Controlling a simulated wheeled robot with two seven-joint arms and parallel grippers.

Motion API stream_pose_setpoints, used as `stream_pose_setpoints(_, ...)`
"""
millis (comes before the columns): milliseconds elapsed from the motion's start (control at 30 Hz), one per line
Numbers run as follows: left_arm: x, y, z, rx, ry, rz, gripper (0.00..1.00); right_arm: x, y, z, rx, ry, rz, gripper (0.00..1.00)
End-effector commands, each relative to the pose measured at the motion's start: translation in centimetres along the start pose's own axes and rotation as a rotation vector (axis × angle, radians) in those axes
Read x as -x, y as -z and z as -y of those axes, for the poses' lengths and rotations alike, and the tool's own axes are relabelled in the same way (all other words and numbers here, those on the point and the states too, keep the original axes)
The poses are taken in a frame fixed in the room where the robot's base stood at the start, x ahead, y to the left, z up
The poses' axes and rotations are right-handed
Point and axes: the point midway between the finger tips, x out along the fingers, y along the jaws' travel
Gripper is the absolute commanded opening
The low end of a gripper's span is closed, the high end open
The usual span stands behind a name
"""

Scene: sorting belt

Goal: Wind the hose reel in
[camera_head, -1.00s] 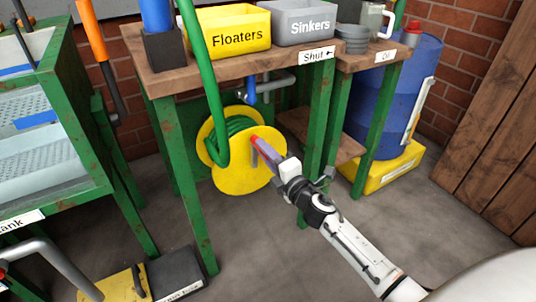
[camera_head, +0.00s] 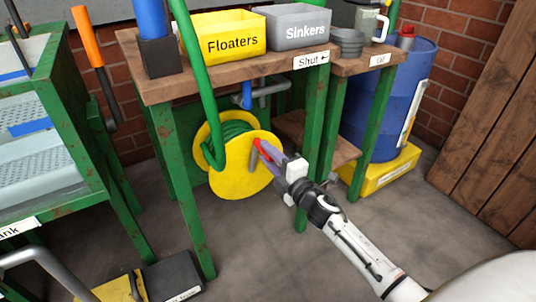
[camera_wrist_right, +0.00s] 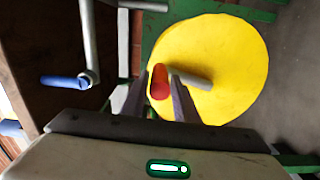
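The hose reel (camera_head: 245,183) is a yellow drum with green hose (camera_head: 234,129) wound on it, under the wooden bench. It also shows in the right wrist view as a yellow disc (camera_wrist_right: 225,55). Its crank has a red handle (camera_head: 257,145) and a grey stub beside it. My right gripper (camera_head: 264,153) reaches in from the lower right, with its fingers at the red handle. In the right wrist view the red handle (camera_wrist_right: 160,81) lies between the two fingers (camera_wrist_right: 159,80), which look apart, with narrow gaps beside it. My left gripper is out of view.
The bench (camera_head: 215,77) overhangs the reel, with green legs close on both sides. A blue valve handle (camera_wrist_right: 65,82) and grey pipe are left of the gripper in the wrist view. A blue drum (camera_head: 385,105) stands right.

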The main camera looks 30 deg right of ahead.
Motion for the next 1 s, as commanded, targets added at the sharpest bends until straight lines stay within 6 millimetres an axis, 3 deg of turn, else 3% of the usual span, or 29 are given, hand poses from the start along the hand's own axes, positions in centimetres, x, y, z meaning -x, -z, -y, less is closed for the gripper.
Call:
stream_pose_setpoints(333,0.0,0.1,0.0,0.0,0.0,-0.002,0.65,0.1,0.0,0.0,0.0,0.0,0.001,0.4)
stream_pose_setpoints(467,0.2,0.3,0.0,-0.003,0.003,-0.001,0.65,1.0,0.0,-0.1,-0.001,0.001,0.002,0.4)
stream_pose_setpoints(800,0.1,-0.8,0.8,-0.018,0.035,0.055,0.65,7.4,0.0,-0.1,-0.002,0.003,0.002,0.4)
stream_pose_setpoints(1000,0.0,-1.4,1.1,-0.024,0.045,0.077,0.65,9.8,0.0,-0.1,-0.001,0.001,0.001,0.4)
